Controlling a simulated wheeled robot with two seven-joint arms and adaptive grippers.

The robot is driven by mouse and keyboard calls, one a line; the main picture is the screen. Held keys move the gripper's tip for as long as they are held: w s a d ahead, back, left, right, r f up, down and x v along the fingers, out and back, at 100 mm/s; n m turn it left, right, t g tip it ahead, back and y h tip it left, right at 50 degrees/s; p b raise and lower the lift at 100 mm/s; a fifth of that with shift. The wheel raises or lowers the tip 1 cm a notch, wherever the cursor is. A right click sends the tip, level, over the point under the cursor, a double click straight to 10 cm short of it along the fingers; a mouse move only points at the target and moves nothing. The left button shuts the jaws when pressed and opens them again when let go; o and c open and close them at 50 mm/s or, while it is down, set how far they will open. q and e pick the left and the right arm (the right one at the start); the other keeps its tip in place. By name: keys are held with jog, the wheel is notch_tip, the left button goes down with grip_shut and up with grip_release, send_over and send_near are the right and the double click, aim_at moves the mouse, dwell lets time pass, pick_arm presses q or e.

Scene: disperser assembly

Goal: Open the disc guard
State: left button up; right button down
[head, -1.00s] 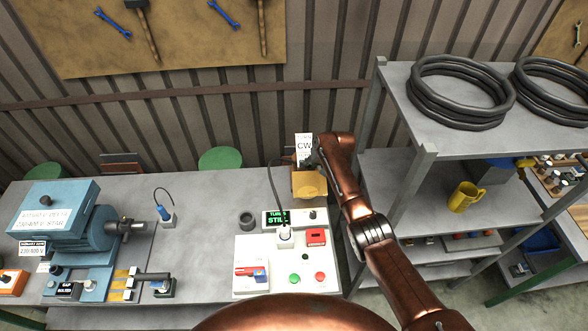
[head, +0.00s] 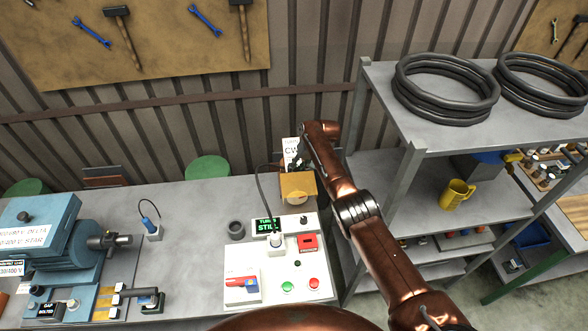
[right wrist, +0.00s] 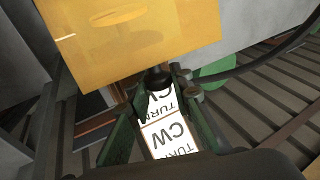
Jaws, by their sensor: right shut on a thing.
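The disc guard (head: 298,184) is a yellow-orange cover at the back of the bench, behind the control box. A pale rounded shape shows at its lower part in the head view; I cannot tell whether it is the disc. My right gripper (head: 297,164) is at the guard's back edge. In the right wrist view, the guard's yellow face (right wrist: 135,38) fills the top. There my right gripper (right wrist: 158,95) has its fingers around a dark knob (right wrist: 158,78) by the guard's edge. A white "TURN CW" sign (right wrist: 172,135) shows behind the fingers. My left gripper is out of view.
The white control box (head: 262,290) has buttons, a plug with a cable, and a green-lit display (head: 267,226). A blue motor (head: 55,235) stands at the left. A grey shelf (head: 440,135) stands close to the right of my arm.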

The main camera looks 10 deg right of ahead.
jog(key=c, duration=1.7)
grip_release()
jog(key=shift+f, duration=0.1)
jog(key=shift+r, duration=0.2)
jog(key=shift+d+r, duration=0.1)
jog(key=shift+r, duration=0.2)
jog(key=v, duration=1.1)
jog(key=shift+s, duration=0.15)
